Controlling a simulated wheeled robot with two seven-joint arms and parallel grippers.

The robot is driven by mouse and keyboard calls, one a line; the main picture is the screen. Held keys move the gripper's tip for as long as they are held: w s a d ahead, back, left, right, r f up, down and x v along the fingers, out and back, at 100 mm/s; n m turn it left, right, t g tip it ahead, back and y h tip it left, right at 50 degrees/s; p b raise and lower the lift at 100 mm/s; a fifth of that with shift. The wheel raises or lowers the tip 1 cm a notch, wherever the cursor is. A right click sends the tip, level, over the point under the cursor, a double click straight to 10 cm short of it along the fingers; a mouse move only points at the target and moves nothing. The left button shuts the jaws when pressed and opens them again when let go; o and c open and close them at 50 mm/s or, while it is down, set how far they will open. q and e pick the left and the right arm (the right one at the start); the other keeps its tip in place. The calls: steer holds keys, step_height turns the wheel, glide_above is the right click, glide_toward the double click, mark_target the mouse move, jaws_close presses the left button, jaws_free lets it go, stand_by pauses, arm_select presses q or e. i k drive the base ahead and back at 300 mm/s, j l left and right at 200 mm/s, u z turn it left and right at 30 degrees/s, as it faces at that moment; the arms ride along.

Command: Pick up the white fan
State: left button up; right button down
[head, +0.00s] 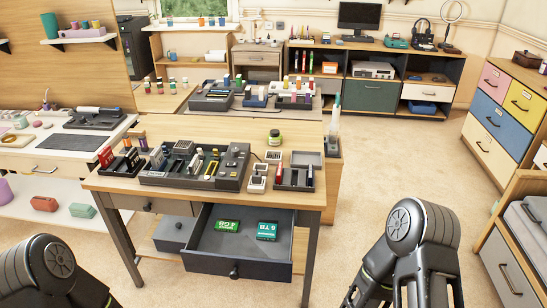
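I cannot pick out a white fan for certain. Small white-framed square items (258,176) stand in a column on the wooden table (120,184), between a grey organiser and a dark tray; they are too small to tell what they are. Parts of my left arm (48,268) show at the bottom left and parts of my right arm (412,240) at the bottom right, both in front of the table and apart from it. Neither gripper's fingertips show.
An open dark drawer (238,267) juts out from the table's front, holding a green box (228,225) and a teal box (268,231). The grey organiser (195,165), dark tray (295,177) and a green-lidded jar (274,138) occupy the tabletop. Open carpet (390,160) lies to the right.

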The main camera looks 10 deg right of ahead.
mark_target(272, 156)
steer(key=z, duration=1.45)
steer(key=i+l, duration=0.15)
steer(key=i, duration=1.15)
